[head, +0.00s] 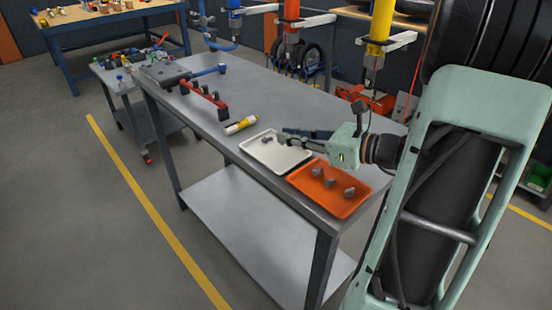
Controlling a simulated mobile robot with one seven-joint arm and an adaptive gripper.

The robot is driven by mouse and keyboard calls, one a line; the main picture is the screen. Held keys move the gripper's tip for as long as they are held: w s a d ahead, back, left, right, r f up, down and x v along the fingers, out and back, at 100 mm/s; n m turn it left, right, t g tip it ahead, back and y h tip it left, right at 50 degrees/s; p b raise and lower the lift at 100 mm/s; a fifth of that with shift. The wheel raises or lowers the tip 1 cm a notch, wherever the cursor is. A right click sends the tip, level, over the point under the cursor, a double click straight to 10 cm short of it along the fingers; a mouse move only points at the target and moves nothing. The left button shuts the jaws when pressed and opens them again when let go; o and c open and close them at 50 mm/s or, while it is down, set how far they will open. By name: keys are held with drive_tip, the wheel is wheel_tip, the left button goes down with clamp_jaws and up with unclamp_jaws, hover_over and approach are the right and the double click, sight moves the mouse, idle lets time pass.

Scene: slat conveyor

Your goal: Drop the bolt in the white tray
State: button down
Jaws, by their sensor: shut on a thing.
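The white tray (256,154) lies on the grey metal table, left of the orange tray (344,209). My gripper (285,137) reaches in from the right, with its fingers over the white tray. It is shut on a bolt, which is too small and too covered by the fingers to make out well. A small grey piece (266,140) shows at the left of the fingertips. I cannot tell whether it is in the grip or rests in the white tray. Three grey bolts (329,182) lie apart in the orange tray.
A yellow and white marker-like tube (241,125) lies just left of the white tray. Hanging tools (378,50) stand behind the table. The tabletop (280,96) behind the white tray is clear.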

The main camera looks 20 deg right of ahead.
wheel_tip(320, 180, down, 2)
drive_tip(key=shift+f+b, duration=0.1)
drive_tip(key=shift+b, duration=0.5)
drive_tip(key=c, duration=1.9)
unclamp_jaws()
drive_tip(key=shift+d, duration=0.1)
drive_tip(key=v, duration=1.2)
drive_tip(key=shift+w, duration=0.1)
